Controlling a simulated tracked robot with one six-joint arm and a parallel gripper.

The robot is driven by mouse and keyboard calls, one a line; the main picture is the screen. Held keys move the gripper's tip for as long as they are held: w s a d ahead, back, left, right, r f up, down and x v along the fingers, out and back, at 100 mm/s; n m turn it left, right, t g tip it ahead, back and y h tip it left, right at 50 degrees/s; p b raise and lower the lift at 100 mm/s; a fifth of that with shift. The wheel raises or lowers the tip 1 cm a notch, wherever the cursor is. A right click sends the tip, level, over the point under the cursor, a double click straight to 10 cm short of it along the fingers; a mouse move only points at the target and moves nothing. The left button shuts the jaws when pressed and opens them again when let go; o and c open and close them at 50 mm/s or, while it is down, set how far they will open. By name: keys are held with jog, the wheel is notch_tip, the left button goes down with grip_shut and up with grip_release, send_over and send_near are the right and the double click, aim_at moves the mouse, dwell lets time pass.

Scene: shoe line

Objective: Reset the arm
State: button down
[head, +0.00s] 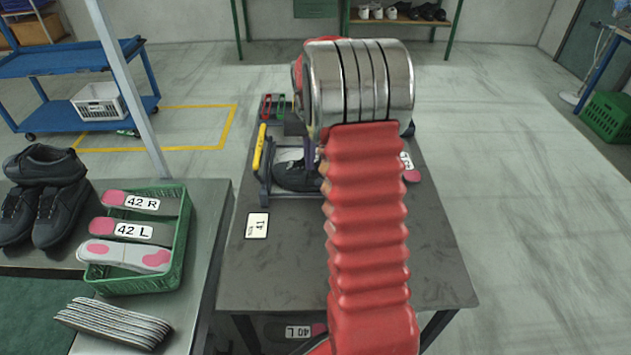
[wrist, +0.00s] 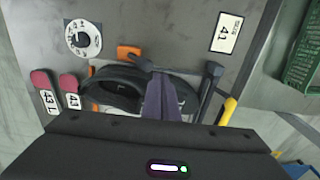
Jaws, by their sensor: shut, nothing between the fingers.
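My arm rises through the middle of the head view, with a red bellows and a ribbed metal joint, over the dark table (head: 290,275). The shoe sits in a fixture with an orange block (wrist: 129,52) and a yellow handle (wrist: 228,110). In the head view the shoe (head: 292,172) is partly hidden behind the arm.
A card reading 41 (head: 257,225) lies on the table. A dial (wrist: 82,38) and two pink-ended insoles (wrist: 69,88) lie near the shoe. At left, a green crate (head: 135,283) holds insoles, beside dark shoes (head: 45,195). A metal post (head: 130,85) stands behind.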

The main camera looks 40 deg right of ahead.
dwell(0.4)
jog(key=s+a+r+n+t, duration=0.2)
jog(key=s+a+r, duration=0.2)
jog(key=s+a, duration=0.4)
jog(key=s+a+r+n+t, duration=0.1)
jog(key=s+a+r+n, duration=0.2)
jog(key=s+a+r, duration=0.2)
jog(key=s+a+r+n+t, duration=0.2)
jog(key=s+a+r, duration=0.3)
jog(key=s+a, duration=0.6)
jog(key=a, duration=0.5)
jog(key=shift+s+r+t, duration=0.25)
jog(key=shift+s+t, duration=0.05)
jog(key=shift+s, duration=0.1)
